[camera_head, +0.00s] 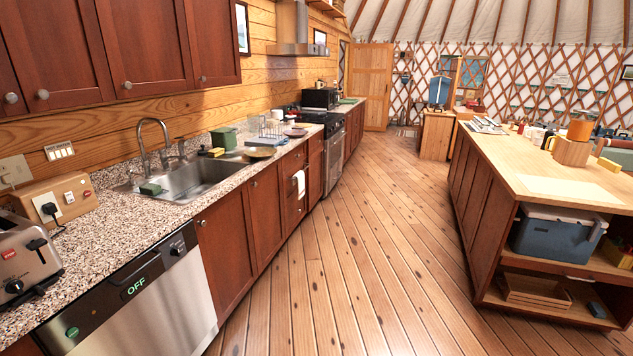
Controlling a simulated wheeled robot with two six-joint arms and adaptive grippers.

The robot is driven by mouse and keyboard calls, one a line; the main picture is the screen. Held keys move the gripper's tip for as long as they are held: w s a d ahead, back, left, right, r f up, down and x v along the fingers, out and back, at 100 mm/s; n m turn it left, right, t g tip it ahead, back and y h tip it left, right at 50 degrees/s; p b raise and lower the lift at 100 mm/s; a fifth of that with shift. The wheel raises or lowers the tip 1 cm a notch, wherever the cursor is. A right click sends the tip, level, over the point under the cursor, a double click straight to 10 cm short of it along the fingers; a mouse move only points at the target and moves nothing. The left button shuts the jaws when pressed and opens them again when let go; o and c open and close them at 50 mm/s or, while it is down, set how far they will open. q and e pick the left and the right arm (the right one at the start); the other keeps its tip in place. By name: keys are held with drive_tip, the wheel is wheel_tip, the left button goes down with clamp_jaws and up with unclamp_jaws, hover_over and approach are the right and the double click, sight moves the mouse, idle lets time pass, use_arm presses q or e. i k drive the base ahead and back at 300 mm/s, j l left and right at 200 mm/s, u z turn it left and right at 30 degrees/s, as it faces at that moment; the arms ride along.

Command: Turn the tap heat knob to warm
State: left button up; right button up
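A chrome gooseneck tap (158,142) stands behind the steel sink (196,181) in the speckled counter on the left. A small metal fitting (181,150) stands just right of the tap; I cannot tell whether it is the heat knob. No heat marking is readable on it, and its setting is too small to tell. A small white switch panel (60,151) is on the wooden wall left of the tap; its label is too small to read surely. Neither of my grippers is in view.
A toaster (22,262) and a wooden socket box (58,199) stand on the near left counter. A dishwasher (140,300) showing "OFF" is below. A wooden island (535,180) stands on the right. The plank floor (330,260) between is clear.

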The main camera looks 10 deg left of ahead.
sight(162, 152)
drive_tip(key=i+l, duration=0.1)
drive_tip(key=i, duration=1.5)
drive_tip(key=i+u, duration=0.3)
drive_tip(key=u, duration=0.15)
drive_tip(key=i+l+u, duration=0.15)
drive_tip(key=u, duration=0.3)
drive_tip(key=i+l+u, duration=0.25)
drive_tip(key=u, duration=0.15)
drive_tip(key=i+l+u, duration=0.3)
drive_tip(key=u, duration=0.15)
